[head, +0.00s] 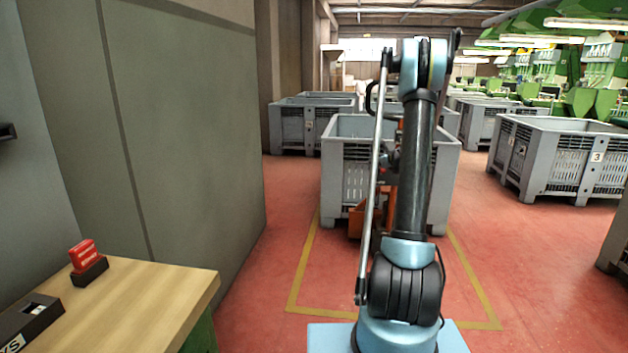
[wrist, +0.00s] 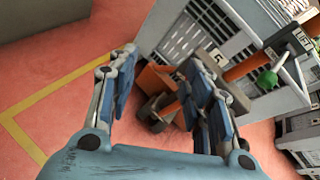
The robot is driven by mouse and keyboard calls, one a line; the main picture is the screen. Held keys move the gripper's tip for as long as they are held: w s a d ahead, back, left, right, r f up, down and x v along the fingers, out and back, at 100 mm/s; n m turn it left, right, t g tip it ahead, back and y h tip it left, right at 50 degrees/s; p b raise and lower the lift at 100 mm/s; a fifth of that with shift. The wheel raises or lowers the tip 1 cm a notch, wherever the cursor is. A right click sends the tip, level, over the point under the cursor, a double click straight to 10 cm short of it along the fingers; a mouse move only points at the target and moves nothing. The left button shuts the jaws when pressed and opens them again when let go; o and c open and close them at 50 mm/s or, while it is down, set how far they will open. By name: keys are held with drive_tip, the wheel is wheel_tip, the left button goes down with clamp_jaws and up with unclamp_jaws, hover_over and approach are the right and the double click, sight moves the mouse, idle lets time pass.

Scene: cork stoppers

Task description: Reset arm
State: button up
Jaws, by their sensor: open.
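My gripper (wrist: 160,95) shows in the wrist view with its two blue-padded fingers spread apart. It is open, and I see nothing held between the fingers. Past the fingers are the red floor and an orange wheeled object by a grey crate (wrist: 215,30). In the head view my arm stands upright in the middle, folded near its top. The gripper itself is hidden in the head view.
A wooden table (head: 150,300) at the lower left holds a red item (head: 83,254) on a dark stand and a dark box (head: 30,320). A grey wall stands behind it. Grey crates (head: 343,150) stand ahead and right.

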drive_tip(key=s+a+r+n+g, duration=0.2)
drive_tip(key=s+a+n, duration=0.3)
drive_tip(key=s, duration=0.5)
drive_tip(key=s+a+r+n+g, duration=0.2)
drive_tip(key=s+a+n, duration=0.3)
drive_tip(key=s, duration=0.6)
drive_tip(key=s+a+r+n+g, duration=0.2)
drive_tip(key=s+a+n, duration=0.3)
drive_tip(key=s, duration=0.5)
drive_tip(key=s+f+n+g+h, duration=0.1)
drive_tip(key=s+f+n, duration=0.3)
drive_tip(key=s, duration=0.7)
drive_tip(key=s+d+f+n+g+h, duration=0.1)
drive_tip(key=s+n, duration=0.4)
drive_tip(key=s, duration=0.7)
drive_tip(key=s+f+n+g+h, duration=0.1)
drive_tip(key=s+f+n, duration=0.4)
drive_tip(key=s, duration=0.6)
drive_tip(key=shift+s+d+f+n+g, duration=0.3)
drive_tip(key=shift+d+f+g, duration=0.1)
drive_tip(key=shift+f+g, duration=0.5)
